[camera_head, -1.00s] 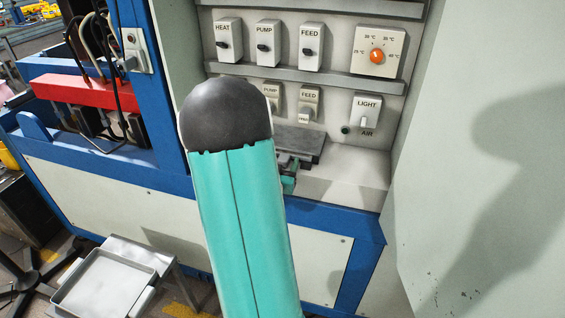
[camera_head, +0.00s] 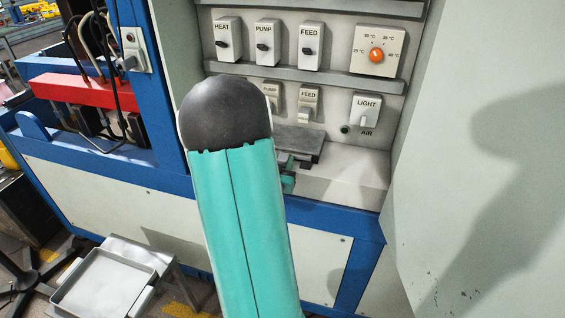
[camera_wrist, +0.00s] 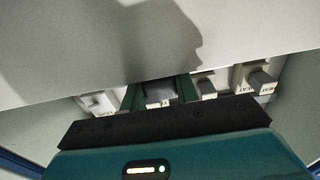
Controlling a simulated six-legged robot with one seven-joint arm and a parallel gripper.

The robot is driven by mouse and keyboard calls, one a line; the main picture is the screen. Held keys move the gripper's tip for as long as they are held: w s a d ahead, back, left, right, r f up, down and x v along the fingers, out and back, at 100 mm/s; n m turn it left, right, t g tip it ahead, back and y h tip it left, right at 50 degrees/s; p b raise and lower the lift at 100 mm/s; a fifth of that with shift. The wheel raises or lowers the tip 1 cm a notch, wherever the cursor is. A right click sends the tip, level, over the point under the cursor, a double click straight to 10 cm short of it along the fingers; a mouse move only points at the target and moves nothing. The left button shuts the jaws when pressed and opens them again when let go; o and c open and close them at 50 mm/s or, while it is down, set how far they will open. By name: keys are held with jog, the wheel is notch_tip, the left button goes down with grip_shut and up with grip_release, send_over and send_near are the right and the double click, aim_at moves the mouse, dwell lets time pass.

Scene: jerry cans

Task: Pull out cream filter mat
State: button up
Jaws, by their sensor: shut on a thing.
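A small teal part of my gripper (camera_head: 288,180) shows at the slab's near side. The exact contact is hidden.
The switch panel (camera_head: 340,71) rises close behind the ledge (camera_head: 345,181), with a LIGHT switch (camera_head: 366,109) and FEED switch (camera_head: 308,103) near the slab. A pale wall or door (camera_head: 470,170) closes the right. A white tray (camera_head: 103,283) on a stand is at lower left.

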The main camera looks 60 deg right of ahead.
jog(key=shift+a, duration=0.55)
dwell(0.5)
